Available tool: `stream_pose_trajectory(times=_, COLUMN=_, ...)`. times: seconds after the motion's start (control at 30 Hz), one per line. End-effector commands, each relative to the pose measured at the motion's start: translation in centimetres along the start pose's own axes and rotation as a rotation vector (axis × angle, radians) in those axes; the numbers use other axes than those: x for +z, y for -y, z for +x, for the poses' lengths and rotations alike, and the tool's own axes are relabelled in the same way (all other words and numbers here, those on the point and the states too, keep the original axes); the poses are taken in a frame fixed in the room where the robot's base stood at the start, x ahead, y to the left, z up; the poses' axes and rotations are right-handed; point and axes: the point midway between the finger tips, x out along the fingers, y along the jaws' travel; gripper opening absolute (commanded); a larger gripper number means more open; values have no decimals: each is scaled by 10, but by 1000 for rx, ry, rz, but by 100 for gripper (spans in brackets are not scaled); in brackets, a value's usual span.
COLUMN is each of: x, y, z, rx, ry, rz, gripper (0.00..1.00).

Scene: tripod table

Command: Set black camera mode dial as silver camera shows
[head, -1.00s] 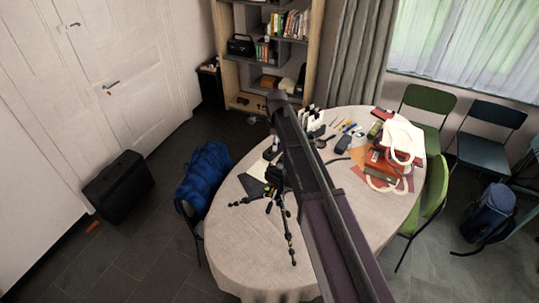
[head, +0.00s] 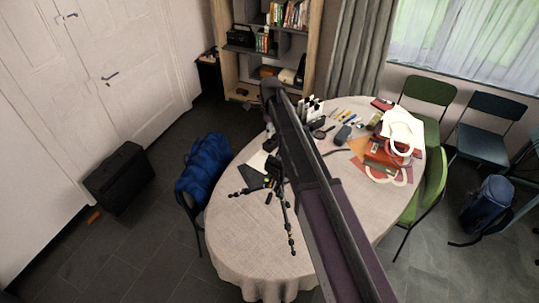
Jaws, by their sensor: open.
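A black tripod (head: 290,235) with spread legs lies or stands low on the table's left half; I cannot tell which. A dark shape at its top, likely the black camera (head: 273,168), is partly covered by my arm. Its mode dial is too small to see. I cannot make out the silver camera. My dark arm crosses the middle of the view over the table, and my gripper is hidden behind it.
The oval table (head: 235,245) has a clear front left. A red bag (head: 385,155), small tools and bottles crowd its far and right parts. A blue duffel bag (head: 205,165) sits on a chair at left. Green chairs (head: 433,185) stand at right; a black case (head: 118,180) is on the floor.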

Motion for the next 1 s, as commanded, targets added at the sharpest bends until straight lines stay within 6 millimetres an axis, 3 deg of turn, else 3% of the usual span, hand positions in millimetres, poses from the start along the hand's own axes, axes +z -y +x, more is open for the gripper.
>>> stream_pose_trajectory(times=1.0, x=0, y=0, z=78, rx=0, ry=0, rz=-1, gripper=61)
